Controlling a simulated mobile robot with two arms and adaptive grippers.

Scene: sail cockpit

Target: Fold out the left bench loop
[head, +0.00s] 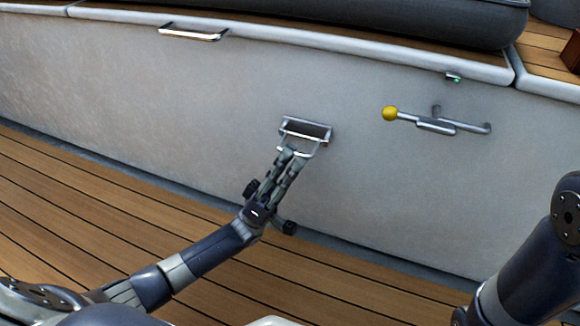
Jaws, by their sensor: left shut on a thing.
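The bench loop (322,143) is a thin metal bail on a small recessed plate (306,127) in the pale bench front, in the middle of the head view. The loop stands out from the plate and slants down toward my gripper. My left gripper (291,153) reaches up from the lower left and is shut on the lower bar of the loop. The fingertips hide part of that bar. My right arm shows at the lower right edge; its gripper is out of view.
A lever with a yellow knob (390,114) sticks out right of the loop. A small fitting with a green light (453,78) sits above it. A metal grab handle (193,33) is at the upper left. The teak floor (90,190) is clear.

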